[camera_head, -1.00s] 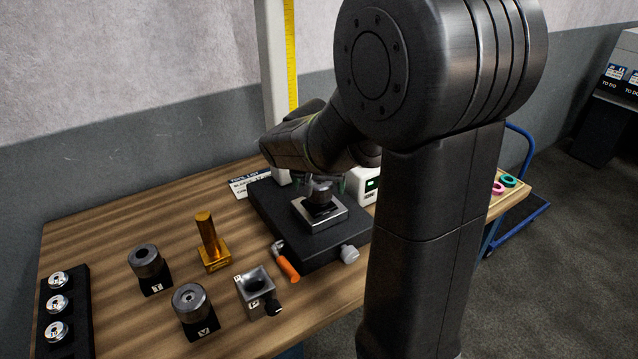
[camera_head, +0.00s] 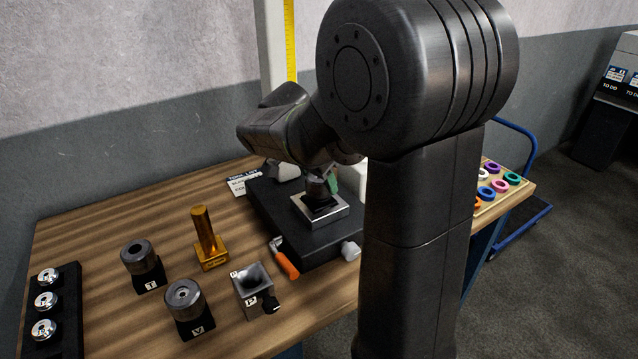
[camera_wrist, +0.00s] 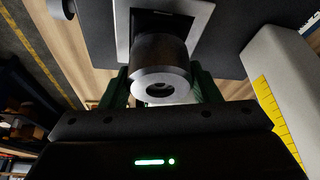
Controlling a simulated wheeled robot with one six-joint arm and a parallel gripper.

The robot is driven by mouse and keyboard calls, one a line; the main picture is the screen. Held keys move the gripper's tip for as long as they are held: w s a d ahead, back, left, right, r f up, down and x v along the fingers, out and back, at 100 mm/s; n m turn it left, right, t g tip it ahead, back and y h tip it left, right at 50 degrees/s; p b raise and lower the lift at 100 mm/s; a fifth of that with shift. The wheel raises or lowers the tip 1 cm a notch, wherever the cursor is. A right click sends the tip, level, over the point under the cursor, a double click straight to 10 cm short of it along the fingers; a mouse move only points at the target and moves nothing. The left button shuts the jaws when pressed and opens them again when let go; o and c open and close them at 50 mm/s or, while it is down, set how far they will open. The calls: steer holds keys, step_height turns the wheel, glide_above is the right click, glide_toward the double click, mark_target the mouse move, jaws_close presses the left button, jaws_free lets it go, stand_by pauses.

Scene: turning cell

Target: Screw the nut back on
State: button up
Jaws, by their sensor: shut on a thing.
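The nut appears to be a dark round collar with a bright steel ring face and a central hole; it fills the middle of the wrist view (camera_wrist: 158,84). My gripper (camera_wrist: 161,90) is shut on it, with a green finger at each side. In the head view the nut (camera_head: 318,186) is over a square steel plate (camera_head: 334,213) on a black fixture base (camera_head: 270,218). A dark part shows between nut and plate; whether the nut touches it or its thread is engaged, I cannot tell. My arm hides part of the fixture's right side.
An orange-handled lever (camera_head: 286,264) and a grey knob (camera_head: 350,251) stick out at the fixture's front. A brass post (camera_head: 206,236), dark collars (camera_head: 142,261) on stands and a funnel block (camera_head: 254,287) stand left. Coloured rings (camera_head: 501,186) lie on the right. A pale upright (camera_head: 274,70) stands behind.

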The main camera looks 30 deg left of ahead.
steer(key=shift+m+h, duration=0.4)
steer(key=shift+m, duration=0.7)
steer(key=shift+m+h, duration=0.5)
steer(key=shift+m, duration=0.6)
steer(key=m, duration=0.2)
steer(key=m+g+p, duration=0.1)
steer(key=m, duration=0.1)
steer(key=shift+r+g+h, duration=0.15)
steer(key=shift+g+h, duration=0.15)
steer(key=shift+h, duration=0.1)
steer(key=m+g, duration=0.1)
steer(key=m, duration=0.2)
steer(key=shift+h+p, duration=0.3)
steer(key=shift+p, duration=0.1)
steer(key=shift+w+m+g+p, duration=0.1)
steer(key=shift+m+g+p, duration=0.5)
steer(key=shift+m, duration=0.6)
steer(key=shift+m+p, duration=0.35)
steer(key=shift+m, duration=0.65)
